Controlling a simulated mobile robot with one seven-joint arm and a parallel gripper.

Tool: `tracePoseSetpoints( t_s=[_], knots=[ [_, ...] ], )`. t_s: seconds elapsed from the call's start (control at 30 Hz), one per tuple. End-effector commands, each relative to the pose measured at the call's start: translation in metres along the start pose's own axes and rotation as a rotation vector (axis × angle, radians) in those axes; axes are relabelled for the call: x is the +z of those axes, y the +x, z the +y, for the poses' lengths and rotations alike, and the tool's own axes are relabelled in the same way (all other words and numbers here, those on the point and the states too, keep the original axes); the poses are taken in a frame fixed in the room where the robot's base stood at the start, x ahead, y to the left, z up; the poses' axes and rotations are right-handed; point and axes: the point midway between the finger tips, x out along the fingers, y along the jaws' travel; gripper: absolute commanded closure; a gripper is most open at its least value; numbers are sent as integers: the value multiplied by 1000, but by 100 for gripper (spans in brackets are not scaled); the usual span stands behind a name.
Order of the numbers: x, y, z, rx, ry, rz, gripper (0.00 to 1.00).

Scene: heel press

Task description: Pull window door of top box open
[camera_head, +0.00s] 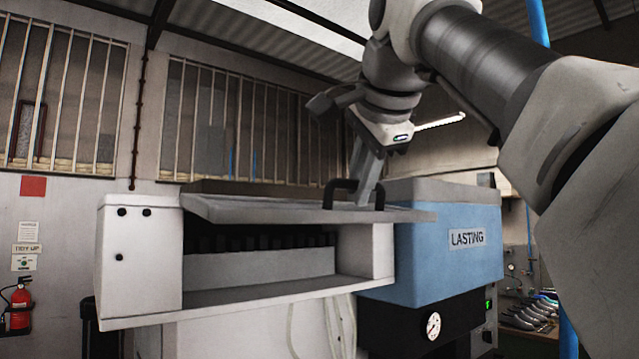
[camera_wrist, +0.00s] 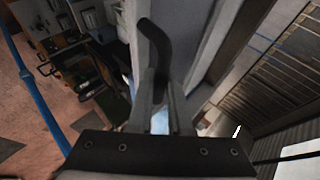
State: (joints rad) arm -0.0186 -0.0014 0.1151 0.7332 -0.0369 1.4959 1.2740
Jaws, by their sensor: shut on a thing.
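The top box (camera_head: 140,262) is a white housing on the machine. Its window door (camera_head: 270,210) is a grey panel swung up to near level, with the box front open beneath it. A black bent handle (camera_head: 340,186) stands on the door's upper face, towards its right. My gripper (camera_head: 368,190) reaches down from above and is shut on the handle. In the wrist view the handle (camera_wrist: 157,42) runs between the two grey fingers (camera_wrist: 160,95). The exact contact is partly hidden by the fingers.
A blue housing marked LASTING (camera_head: 445,250) stands right beside the box, with a pressure gauge (camera_head: 433,326) below it. A fire extinguisher (camera_head: 20,305) is on the left wall. The space in front of the opening looks clear.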

Motion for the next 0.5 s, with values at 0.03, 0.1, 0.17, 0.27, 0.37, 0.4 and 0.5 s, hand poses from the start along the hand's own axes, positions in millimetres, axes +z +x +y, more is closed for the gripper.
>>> tracePoseSetpoints(
  t_s=[0.03, 0.1, 0.17, 0.27, 0.37, 0.4, 0.5],
  knots=[
    [2, 2, -1, -3, -3, -6, 100],
    [2, 2, -1, -3, -3, -6, 100],
    [2, 2, -1, -3, -3, -6, 77],
    [2, 1, -1, -2, -2, -5, 59],
    [1, 1, 0, 0, -2, -4, 53],
    [1, 1, 0, 0, -1, -3, 53],
    [1, 1, 0, 1, -1, -2, 53]
  ],
)
